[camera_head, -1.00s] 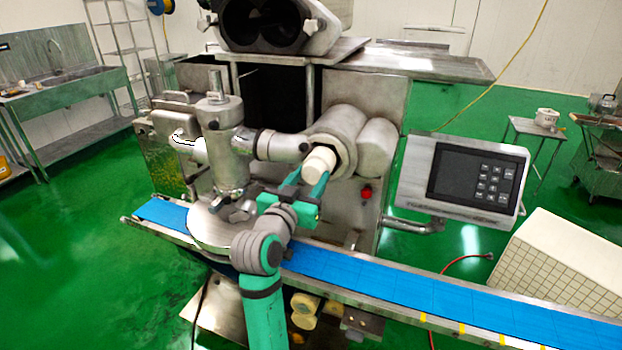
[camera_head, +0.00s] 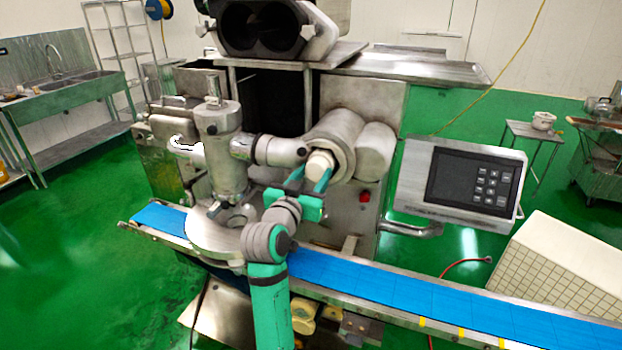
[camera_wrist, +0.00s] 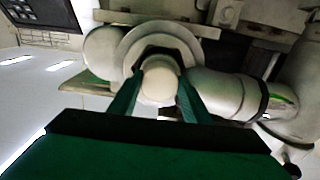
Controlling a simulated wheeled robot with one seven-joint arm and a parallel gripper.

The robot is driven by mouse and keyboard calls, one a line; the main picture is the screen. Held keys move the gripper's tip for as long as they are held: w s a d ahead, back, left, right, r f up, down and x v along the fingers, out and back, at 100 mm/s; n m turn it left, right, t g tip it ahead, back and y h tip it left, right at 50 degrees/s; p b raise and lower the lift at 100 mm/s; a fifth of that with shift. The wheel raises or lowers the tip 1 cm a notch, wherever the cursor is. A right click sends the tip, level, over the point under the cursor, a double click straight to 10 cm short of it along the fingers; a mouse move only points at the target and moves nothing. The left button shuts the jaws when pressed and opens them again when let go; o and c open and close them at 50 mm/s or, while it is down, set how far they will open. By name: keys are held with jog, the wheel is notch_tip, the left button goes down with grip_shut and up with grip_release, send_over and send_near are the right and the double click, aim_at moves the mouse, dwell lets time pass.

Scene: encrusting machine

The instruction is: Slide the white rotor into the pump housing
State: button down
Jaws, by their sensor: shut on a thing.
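The white rotor (camera_head: 319,161) is at the mouth of the grey pump housing (camera_head: 343,128), the larger round cylinder on the front of the machine. Its outer end sticks out and its inner part is hidden inside the opening. My gripper (camera_head: 309,179) is shut on the rotor, with one green finger on each side. In the wrist view the rotor (camera_wrist: 158,80) shows its round end between the fingertips (camera_wrist: 157,95), inside the dark opening of the housing (camera_wrist: 126,50). I cannot tell how deep it sits.
A second cylinder (camera_head: 376,150) sits right of the housing. A horizontal pipe (camera_head: 283,151) joins it on the left to an upright metal column (camera_head: 222,150). A blue conveyor (camera_head: 400,287) runs below my arm. A control panel (camera_head: 465,182) stands to the right.

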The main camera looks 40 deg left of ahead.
jog(key=shift+x, duration=1.4)
jog(key=c, duration=0.7)
grip_release()
jog(key=shift+v, duration=3.8)
